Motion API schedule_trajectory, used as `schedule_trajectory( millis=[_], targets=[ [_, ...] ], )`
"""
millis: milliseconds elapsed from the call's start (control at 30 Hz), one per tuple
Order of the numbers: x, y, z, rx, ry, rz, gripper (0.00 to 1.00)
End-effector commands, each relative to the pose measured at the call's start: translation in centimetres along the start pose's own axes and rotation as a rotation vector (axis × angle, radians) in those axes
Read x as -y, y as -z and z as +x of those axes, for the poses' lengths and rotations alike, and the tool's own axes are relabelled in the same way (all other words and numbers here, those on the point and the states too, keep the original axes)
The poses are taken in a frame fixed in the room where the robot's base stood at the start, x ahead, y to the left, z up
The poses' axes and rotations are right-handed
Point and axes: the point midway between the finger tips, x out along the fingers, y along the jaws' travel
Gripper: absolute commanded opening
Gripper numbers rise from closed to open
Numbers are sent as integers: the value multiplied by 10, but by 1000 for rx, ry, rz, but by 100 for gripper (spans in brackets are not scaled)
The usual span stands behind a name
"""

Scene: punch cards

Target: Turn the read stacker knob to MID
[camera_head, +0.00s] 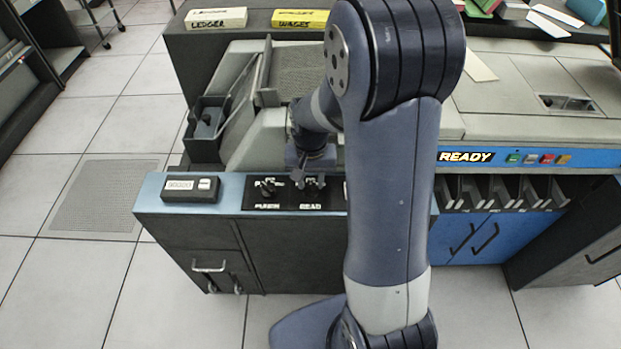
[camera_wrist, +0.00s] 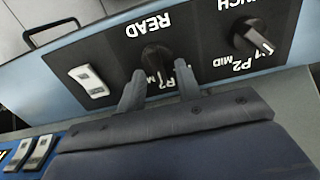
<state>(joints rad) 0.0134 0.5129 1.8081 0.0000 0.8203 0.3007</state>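The read stacker knob (camera_wrist: 156,57) is a dark knob on a black panel, below upside-down READ lettering in the wrist view. Its position marks are partly covered by the knob and my fingers, so I cannot tell its setting. My gripper (camera_wrist: 160,72) has its two fingers apart, one on each side of the knob's near end; contact is not clear. In the head view my gripper (camera_head: 312,172) points down at the READ knob (camera_head: 310,187), partly hiding it.
The similar PUNCH knob (camera_wrist: 250,36) sits beside it on the same panel (camera_head: 288,205). A white rocker switch (camera_wrist: 88,82) is on the other side. A small box with buttons (camera_head: 190,188) lies on the ledge's left. A slanted card hopper (camera_head: 240,105) rises behind.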

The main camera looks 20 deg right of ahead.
Motion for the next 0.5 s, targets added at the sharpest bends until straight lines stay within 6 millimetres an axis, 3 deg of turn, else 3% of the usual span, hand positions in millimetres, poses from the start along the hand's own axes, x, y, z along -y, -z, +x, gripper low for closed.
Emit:
schedule_trajectory(
  millis=[133,500],
  targets=[
    [0,0,0,0,0,0,31],
    [0,0,0,0,0,0,1]
  ],
)
